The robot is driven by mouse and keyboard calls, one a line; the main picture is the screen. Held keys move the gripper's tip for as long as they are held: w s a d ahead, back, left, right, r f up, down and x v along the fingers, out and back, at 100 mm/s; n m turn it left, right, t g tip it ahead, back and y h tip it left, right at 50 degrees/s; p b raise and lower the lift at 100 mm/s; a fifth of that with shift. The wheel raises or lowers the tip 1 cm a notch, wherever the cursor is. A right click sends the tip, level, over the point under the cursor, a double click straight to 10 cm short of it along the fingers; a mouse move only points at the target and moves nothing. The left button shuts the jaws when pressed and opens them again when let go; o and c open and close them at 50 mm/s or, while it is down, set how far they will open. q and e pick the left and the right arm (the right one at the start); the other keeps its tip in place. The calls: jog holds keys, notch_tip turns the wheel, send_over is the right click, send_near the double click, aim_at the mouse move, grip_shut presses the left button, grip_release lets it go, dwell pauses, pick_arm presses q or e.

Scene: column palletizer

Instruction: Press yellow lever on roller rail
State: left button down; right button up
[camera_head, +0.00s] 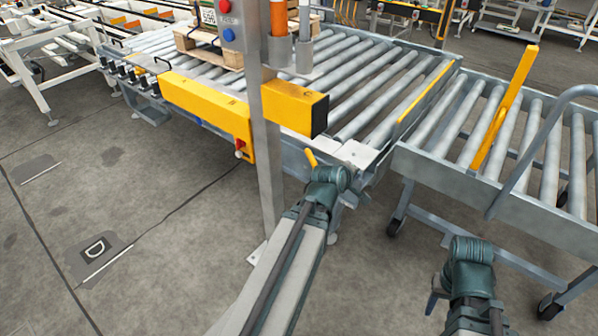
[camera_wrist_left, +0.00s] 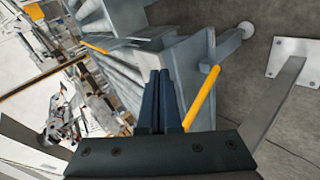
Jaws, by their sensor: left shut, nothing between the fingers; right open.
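A short yellow lever (camera_head: 311,157) sticks out at the near corner of the grey roller rail (camera_head: 378,172). In the left wrist view the lever (camera_wrist_left: 203,98) slants just right of my closed fingers, its low end running down to the gripper's body. My left gripper (camera_head: 336,181) is beside the lever in the head view, its fingers mostly hidden by the wrist. In the left wrist view my left gripper (camera_wrist_left: 160,82) is shut and empty. I cannot tell whether it touches the lever. My right gripper (camera_head: 436,291) is open, low at the right, away from the rail.
A grey post (camera_head: 266,150) with a yellow box (camera_head: 294,108) stands left of my left gripper. A wheeled roller cart (camera_head: 450,170) with a tall yellow bar (camera_head: 505,110) stands at the right. A wooden pallet (camera_head: 212,52) sits on the far rollers.

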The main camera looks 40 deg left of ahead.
pick_arm(q)
jog(key=s+a+f+n+t+y+b, duration=0.1)
jog(key=s+a+f+n+y+b, duration=0.1)
jog(key=a+n+b, duration=0.3)
jog(key=s+a+f+n+t+y+b, duration=0.2)
jog(key=a+n+y+b, duration=0.2)
jog(key=a, duration=0.9)
jog(key=shift+s+a+f+n+b, duration=0.2)
jog(key=shift+a+n+b, duration=0.2)
jog(key=shift+n+b, duration=0.8)
pick_arm(e)
notch_tip(320, 180, down, 13)
jog(key=shift+s+d, duration=0.25)
jog(key=shift+s, duration=0.15)
pick_arm(q)
jog(key=shift+w, duration=0.1)
pick_arm(e)
jog(key=shift+f, duration=0.15)
pick_arm(q)
jog(key=b+x, duration=0.2)
jog(key=x, duration=0.8)
jog(key=shift+r, duration=0.15)
pick_arm(e)
jog(key=w+f, duration=0.1)
jog(key=w+a+f, duration=0.1)
jog(key=shift+w+a, duration=0.2)
jog(key=shift+w, duration=0.15)
